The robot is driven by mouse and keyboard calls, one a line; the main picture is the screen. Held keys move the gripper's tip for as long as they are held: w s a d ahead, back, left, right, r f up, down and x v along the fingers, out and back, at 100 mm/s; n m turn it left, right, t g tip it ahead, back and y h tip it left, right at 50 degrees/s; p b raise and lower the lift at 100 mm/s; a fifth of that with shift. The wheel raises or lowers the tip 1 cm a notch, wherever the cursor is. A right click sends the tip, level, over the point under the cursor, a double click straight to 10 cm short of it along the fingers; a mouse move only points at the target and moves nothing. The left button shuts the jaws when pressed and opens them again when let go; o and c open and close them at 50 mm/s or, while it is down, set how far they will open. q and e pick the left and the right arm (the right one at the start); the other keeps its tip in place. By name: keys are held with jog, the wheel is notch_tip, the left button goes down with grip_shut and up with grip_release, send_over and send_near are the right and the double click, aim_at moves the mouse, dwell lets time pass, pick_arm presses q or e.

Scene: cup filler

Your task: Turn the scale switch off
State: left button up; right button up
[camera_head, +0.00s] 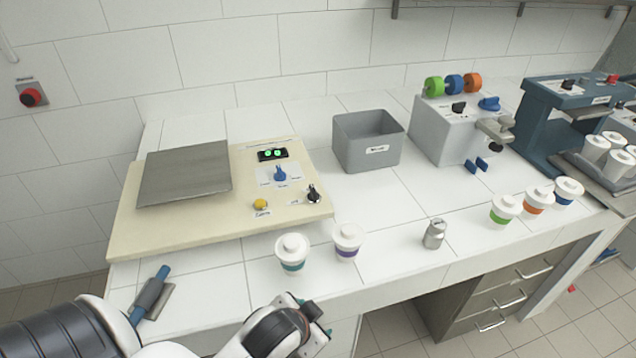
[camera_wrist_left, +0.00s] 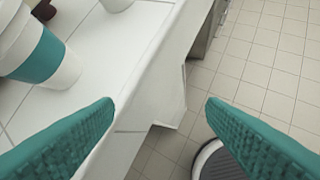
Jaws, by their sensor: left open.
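The scale (camera_head: 220,230) is a cream-coloured base with a grey metal plate (camera_head: 185,173) on its left. Its panel has a lit green display (camera_head: 272,154), a blue knob (camera_head: 280,174), a yellow button (camera_head: 261,204) and a black switch (camera_head: 313,193) at the right front corner. My left gripper (camera_head: 312,322) is at the table's front edge, in front of the scale and apart from it. In the left wrist view its teal fingers (camera_wrist_left: 158,112) are open with nothing between them. My right gripper does not show.
A teal-banded cup (camera_head: 292,254) and a purple-banded cup (camera_head: 348,242) stand between my left gripper and the scale. A scraper-like tool (camera_head: 152,293) lies at the left front. A grey bin (camera_head: 368,142), metal weight (camera_head: 434,233), machines and more cups are to the right.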

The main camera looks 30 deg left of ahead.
pick_arm(q)
jog(key=w+d+r+m+t+h, duration=0.1)
jog(key=w+d+r+m+t, duration=0.3)
jog(key=w+r, duration=0.45)
jog(key=w+d+r+m+t+h, duration=0.1)
jog(key=w+r+m+t+h, duration=0.1)
jog(key=w+r+m+t, duration=0.65)
jog(key=w+d+r+m+h, duration=0.4)
jog(key=w+d+m+h, duration=0.2)
jog(key=h, duration=0.1)
jog(key=m+g+y, duration=0.9)
jog(key=m+g, duration=1.1)
jog(key=m, duration=0.2)
send_over(313, 189)
jog(key=f, duration=0.2)
notch_tip(313, 189, down, 12)
jog(key=p, duration=0.3)
jog(key=shift+r, duration=0.25)
